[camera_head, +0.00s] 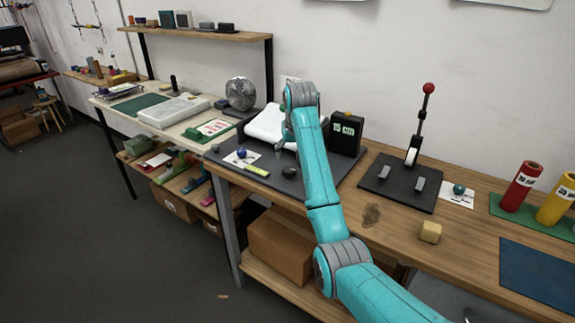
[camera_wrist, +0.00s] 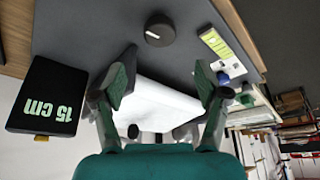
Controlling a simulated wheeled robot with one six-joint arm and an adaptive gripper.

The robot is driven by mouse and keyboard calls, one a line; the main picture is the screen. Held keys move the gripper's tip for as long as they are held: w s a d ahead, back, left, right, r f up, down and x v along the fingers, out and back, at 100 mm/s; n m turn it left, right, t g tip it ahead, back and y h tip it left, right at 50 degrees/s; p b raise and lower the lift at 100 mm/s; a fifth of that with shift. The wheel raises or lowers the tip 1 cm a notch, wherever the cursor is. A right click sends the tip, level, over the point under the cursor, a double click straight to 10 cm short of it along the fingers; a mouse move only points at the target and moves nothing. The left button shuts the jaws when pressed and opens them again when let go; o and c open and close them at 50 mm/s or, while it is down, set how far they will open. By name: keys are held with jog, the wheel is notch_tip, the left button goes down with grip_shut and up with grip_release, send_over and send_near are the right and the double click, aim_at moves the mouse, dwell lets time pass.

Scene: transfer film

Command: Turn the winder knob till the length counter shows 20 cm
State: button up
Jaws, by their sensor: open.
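The length counter (camera_head: 346,131) is a black box on the dark winder base, and its green display reads 15 cm. It also shows upside down at the left of the wrist view (camera_wrist: 47,97). The winder knob (camera_wrist: 159,30) is a dark round disc with a short pale mark; it also shows low on the base in the head view (camera_head: 289,172). White film (camera_wrist: 160,105) lies behind the fingers. My gripper (camera_wrist: 165,75) is open and empty, its fingers apart, with the knob beyond the fingertips. In the head view my arm partly hides the gripper (camera_head: 281,142).
A yellow-green strip (camera_head: 257,170) and a blue ball on a white card (camera_head: 241,157) lie left of the knob. A red-knobbed lever (camera_head: 428,89) stands on a dark plate to the right. A wooden block (camera_head: 430,232) sits near the front edge.

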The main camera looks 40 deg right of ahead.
aim_at(289, 169)
jog(key=x, duration=0.9)
jog(key=shift+f, duration=0.15)
jog(key=c, duration=1.2)
jog(key=shift+o, duration=0.2)
